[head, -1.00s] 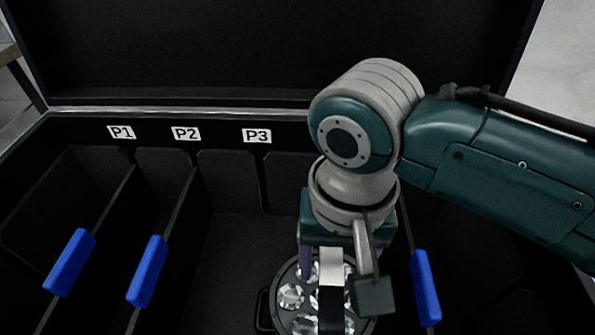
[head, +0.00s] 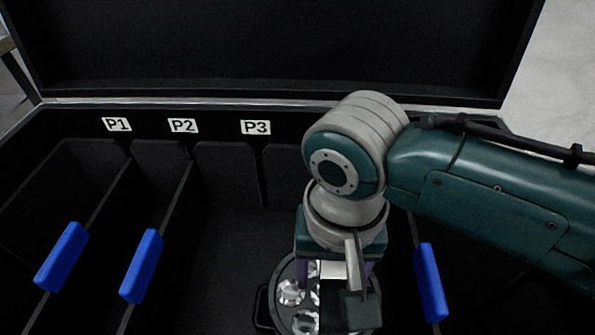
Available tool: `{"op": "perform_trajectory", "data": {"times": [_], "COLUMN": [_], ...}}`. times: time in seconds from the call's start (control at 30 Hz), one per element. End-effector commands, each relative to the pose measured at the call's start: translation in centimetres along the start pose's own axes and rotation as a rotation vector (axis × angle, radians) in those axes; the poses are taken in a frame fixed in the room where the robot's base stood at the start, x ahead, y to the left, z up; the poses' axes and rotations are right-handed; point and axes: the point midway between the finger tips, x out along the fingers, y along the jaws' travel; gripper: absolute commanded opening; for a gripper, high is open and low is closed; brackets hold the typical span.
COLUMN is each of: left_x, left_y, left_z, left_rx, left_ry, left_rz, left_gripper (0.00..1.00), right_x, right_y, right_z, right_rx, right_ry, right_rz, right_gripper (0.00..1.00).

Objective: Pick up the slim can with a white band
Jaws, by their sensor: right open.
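The slim can (head: 291,292) sits low in the case, at the bottom edge of the head view. It is a dark round fixture with several clear lenses on its face. A dark strap or bracket with a white band (head: 334,271) stands up over its middle. My right gripper (head: 337,275) points down right over the can. Its purple fingers are open, one on each side of the white band. I cannot tell whether they touch it. My wrist and gripper hide the can's right part, and its lower part is cut off by the frame. My left gripper is not in view.
The black case has compartments labelled P1 (head: 116,124), P2 (head: 183,125) and P3 (head: 255,127). Blue-capped dividers (head: 62,257), (head: 142,265) and (head: 431,282) stand up between bays. The two left bays look empty. The raised lid (head: 270,45) stands behind.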

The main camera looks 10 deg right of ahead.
Motion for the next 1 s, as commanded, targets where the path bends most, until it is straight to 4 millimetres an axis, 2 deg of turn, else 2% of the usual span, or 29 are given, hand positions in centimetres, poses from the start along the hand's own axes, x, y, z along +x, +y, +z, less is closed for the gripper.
{"op": "perform_trajectory", "data": {"times": [0.2, 0.8, 1.0], "left_x": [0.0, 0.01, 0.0], "left_y": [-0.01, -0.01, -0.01], "left_z": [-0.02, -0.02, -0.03], "left_rx": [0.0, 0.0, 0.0], "left_ry": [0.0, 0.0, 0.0], "left_rz": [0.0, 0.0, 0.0], "left_gripper": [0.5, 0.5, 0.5], "right_x": [0.03, 0.01, 0.01], "right_y": [0.01, 0.04, 0.04], "right_z": [0.0, -0.02, -0.02], "right_rx": [0.0, 0.001, 0.001], "right_ry": [0.0, 0.0, 0.0], "right_rz": [0.0, 0.001, 0.001], "right_gripper": [0.68, 0.01, 0.0]}}
